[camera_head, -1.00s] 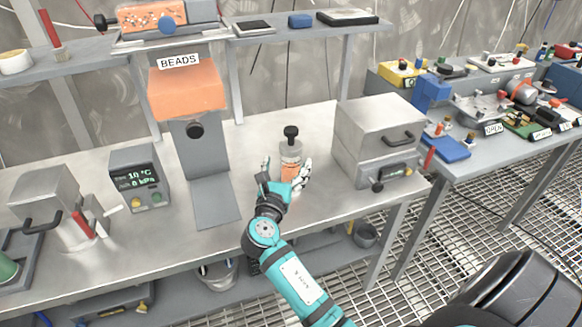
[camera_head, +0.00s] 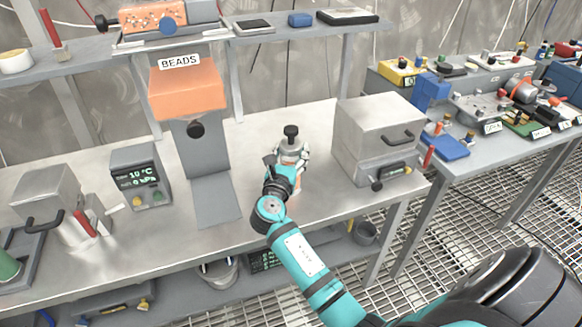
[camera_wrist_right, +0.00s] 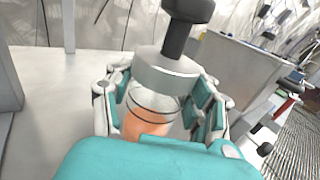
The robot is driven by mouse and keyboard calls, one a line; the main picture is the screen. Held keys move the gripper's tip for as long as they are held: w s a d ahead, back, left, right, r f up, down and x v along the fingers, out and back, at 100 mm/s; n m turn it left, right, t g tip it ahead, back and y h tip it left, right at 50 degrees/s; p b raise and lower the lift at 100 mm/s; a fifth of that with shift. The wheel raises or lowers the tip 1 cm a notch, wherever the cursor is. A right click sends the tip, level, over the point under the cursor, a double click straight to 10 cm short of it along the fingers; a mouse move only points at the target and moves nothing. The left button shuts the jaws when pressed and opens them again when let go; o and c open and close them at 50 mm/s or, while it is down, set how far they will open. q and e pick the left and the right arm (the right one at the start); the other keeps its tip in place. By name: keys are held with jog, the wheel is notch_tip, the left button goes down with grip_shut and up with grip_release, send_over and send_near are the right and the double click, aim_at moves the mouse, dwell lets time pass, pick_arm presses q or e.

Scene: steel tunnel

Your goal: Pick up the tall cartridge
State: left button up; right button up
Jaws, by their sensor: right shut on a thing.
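The tall cartridge (camera_head: 291,146) stands upright on the steel bench, with a black knob on top, a grey collar and an orange band lower down. My right gripper (camera_head: 288,163) is shut on it, and its hand hides most of the lower body in the head view. In the right wrist view the cartridge (camera_wrist_right: 166,72) sits between the two fingers of the right gripper (camera_wrist_right: 160,105), with one finger on each side of its clear and orange body. Whether its base touches the bench is hidden. My left gripper is not in view.
A grey box with a handle (camera_head: 376,125) stands close to the right of the cartridge. The orange BEADS dispenser (camera_head: 186,90) and a display unit (camera_head: 140,175) stand to the left. A shelf (camera_head: 272,35) runs above the back. Bare bench (camera_head: 240,140) lies behind the cartridge.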

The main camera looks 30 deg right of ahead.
grip_shut()
jog(key=shift+r, duration=0.2)
